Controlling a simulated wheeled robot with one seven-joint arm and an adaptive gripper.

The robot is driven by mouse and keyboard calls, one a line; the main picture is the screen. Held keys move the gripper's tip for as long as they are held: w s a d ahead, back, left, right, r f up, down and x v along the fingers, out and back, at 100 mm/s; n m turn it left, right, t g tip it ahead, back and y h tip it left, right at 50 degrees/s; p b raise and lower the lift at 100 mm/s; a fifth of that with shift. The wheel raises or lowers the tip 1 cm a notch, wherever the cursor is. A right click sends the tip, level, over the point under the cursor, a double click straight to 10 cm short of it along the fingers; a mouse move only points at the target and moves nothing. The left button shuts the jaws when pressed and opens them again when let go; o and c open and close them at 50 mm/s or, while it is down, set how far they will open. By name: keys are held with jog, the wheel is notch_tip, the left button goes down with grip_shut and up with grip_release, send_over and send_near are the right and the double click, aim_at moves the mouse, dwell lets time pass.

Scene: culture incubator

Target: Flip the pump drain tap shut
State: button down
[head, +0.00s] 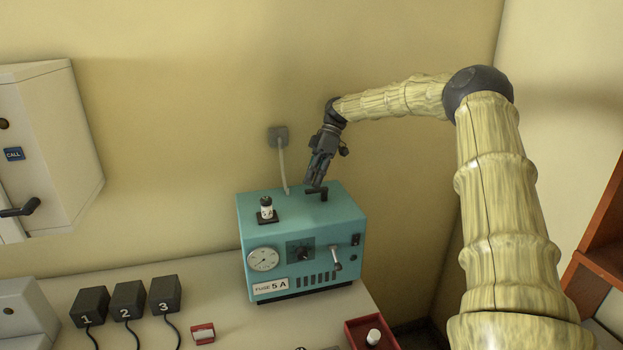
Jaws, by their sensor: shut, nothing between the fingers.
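The teal pump box (315,222) stands on the bench against the wall. A small dark handle (323,194) sits on its top, toward the right. A pale lever (337,263) on its front face points down and slightly right. No label shows which of these two is the drain tap. My gripper (313,187) is shut and empty, pointing down at the dark handle from above and left. Its fingertips are very close to the handle, partly in front of it; I cannot tell whether they touch.
A small bottle (266,207) stands on the box's top left. Numbered black blocks (127,300) and a red tray (358,328) are on the bench. A wall cabinet (62,140) is at left.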

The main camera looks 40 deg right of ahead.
jog(key=v, duration=0.7)
jog(key=shift+d, duration=0.25)
jog(key=shift+r, duration=0.15)
dwell(0.5)
